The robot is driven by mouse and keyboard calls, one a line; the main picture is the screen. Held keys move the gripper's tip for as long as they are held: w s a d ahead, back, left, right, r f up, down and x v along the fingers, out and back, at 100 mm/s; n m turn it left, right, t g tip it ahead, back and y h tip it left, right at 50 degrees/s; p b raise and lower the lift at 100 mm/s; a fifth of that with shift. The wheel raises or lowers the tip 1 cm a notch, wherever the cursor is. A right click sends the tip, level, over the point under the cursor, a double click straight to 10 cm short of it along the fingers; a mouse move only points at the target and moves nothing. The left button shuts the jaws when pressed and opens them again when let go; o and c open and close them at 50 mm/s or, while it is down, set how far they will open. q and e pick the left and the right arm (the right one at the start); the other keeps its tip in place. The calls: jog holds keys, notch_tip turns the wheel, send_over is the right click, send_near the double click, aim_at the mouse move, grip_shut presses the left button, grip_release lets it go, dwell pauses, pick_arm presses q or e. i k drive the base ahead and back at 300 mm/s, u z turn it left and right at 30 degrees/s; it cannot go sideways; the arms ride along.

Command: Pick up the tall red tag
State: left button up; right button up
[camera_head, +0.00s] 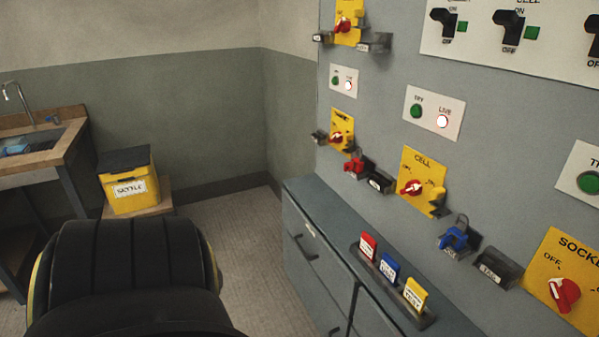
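A red tag (368,246) with a white label stands upright in a dark rack (427,320) on the grey cabinet top. It is the leftmost and farthest of three tags in a row. A blue tag (388,268) and a yellow tag (415,293) stand beside it, nearer to me. The slots hide the tags' lower ends. Neither of my grippers is in view.
A grey wall panel rises behind the cabinet (330,225), with a yellow CELL switch plate (425,172), a SOCKET switch plate (545,262), a red padlock (353,166) and a blue padlock (453,239). A yellow bin (130,195) stands left. Open floor lies between.

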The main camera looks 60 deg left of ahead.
aim_at(368, 246)
jog(key=u, duration=0.7)
jog(key=k, duration=0.95)
jog(key=u, duration=0.25)
jog(key=i, duration=1)
jog(key=u, duration=1)
jog(key=k, duration=1.3)
jog(key=u, duration=1)
jog(key=i, duration=1.65)
jog(key=z, duration=0.2)
jog(key=i, duration=1.6)
jog(key=z, duration=1.85)
jog(key=i, duration=0.7)
jog(key=z, duration=0.55)
